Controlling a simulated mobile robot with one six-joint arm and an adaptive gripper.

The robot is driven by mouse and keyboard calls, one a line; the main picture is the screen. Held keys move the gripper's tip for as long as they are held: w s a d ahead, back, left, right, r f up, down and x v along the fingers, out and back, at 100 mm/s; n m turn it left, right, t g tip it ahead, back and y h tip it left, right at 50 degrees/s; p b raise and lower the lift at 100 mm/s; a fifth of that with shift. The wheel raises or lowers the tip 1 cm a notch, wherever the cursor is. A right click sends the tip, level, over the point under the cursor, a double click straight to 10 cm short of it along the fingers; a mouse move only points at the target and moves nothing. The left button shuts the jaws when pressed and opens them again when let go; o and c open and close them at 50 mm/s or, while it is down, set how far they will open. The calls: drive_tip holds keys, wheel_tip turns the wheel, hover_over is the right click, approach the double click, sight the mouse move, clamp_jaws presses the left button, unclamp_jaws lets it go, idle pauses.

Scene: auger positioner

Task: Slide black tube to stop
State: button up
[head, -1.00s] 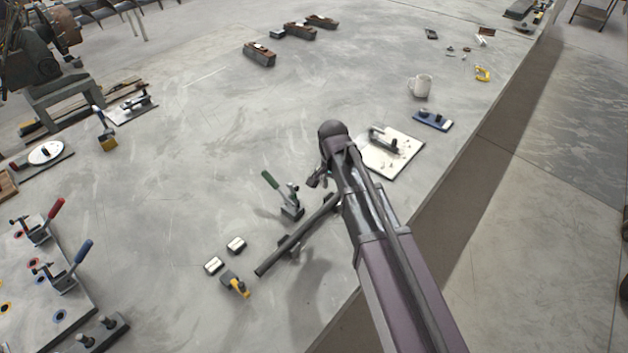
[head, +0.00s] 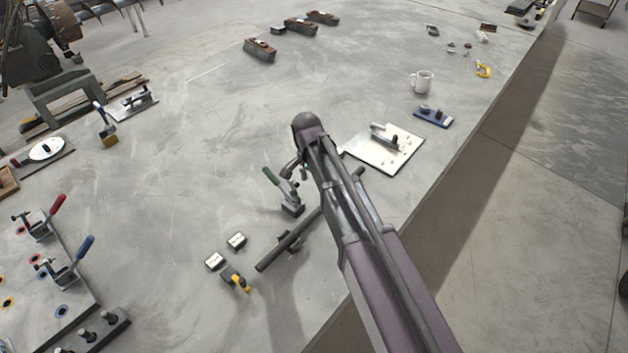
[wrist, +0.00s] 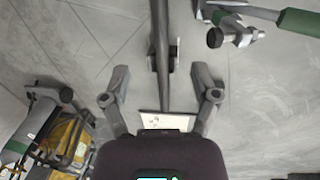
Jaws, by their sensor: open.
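The black tube (head: 284,246) lies slanted on a small dark support (head: 290,241) near the table's front edge. My arm hides its right end in the head view. A green-handled clamp (head: 286,194) stands beside it. My gripper (head: 300,170) is open above the table near the clamp. In the wrist view the tube (wrist: 160,30) runs down between the two spread fingers (wrist: 163,80), which appear apart from it on both sides. The support (wrist: 166,55) and the clamp (wrist: 240,30) show there too. I cannot tell which part is the stop.
A white plate (head: 385,150) with a tool lies to the right. Clamps with red and blue handles (head: 70,262) stand at left. The table middle is clear.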

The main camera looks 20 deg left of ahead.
sight(317, 210)
drive_tip(key=shift+s+d+f+b, duration=0.1)
drive_tip(key=shift+d+f+b, duration=0.15)
drive_tip(key=shift+f+b, duration=1.95)
drive_tip(key=shift+s+d+f+b, duration=0.1)
drive_tip(key=shift+d+f+b, duration=0.1)
drive_tip(key=shift+f+b, duration=2)
drive_tip(key=shift+s+d+f+b, duration=0.1)
drive_tip(key=shift+d+f+b, duration=0.15)
drive_tip(key=shift+f+b, duration=1.95)
clamp_jaws()
unclamp_jaws()
drive_tip(key=shift+r, duration=0.1)
